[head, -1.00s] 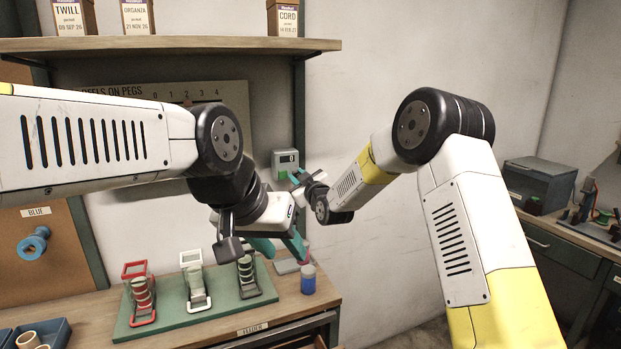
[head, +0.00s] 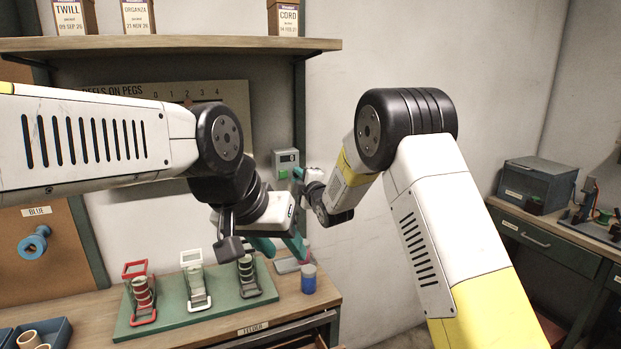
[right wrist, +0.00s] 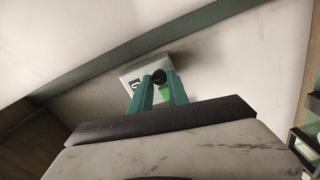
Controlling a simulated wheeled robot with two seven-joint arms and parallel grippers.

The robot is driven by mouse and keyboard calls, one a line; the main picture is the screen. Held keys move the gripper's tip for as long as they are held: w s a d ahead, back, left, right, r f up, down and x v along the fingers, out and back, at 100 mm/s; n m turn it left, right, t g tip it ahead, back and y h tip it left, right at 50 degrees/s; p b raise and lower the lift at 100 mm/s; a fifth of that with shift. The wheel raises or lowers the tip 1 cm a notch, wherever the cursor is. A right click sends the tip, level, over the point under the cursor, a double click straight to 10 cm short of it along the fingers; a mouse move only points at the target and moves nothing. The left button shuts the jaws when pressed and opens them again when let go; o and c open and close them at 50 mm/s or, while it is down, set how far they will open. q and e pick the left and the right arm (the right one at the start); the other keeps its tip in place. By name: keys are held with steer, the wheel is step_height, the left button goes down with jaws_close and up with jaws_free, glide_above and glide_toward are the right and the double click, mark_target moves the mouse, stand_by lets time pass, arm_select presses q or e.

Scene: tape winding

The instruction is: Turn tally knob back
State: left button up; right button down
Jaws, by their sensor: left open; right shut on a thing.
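The tally counter is a small grey box (head: 286,158) on the wall beside the shelf post, with a dark display window and a green part low on its face. In the right wrist view the box (right wrist: 134,78) is seen at a tilt, with a round black knob (right wrist: 159,76) on its face. My right gripper (right wrist: 160,86) has its teal fingers on either side of the knob, shut on it. In the head view the right gripper (head: 298,174) is at the box's lower right. My left gripper (head: 281,246) is open and empty above the bench. The display figure is too small to read surely.
A green board (head: 172,319) with red, white and black reel stands lies on the bench beneath my left arm. A blue pot (head: 308,279) stands near the bench's right end. A shelf (head: 170,44) runs above; a grey cabinet (head: 538,184) stands far right.

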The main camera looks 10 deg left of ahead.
steer(key=shift+n, duration=0.9)
steer(key=shift+f, duration=0.1)
steer(key=c, duration=1.3)
jaws_free()
steer(key=v, duration=0.8)
steer(key=shift+w, duration=0.1)
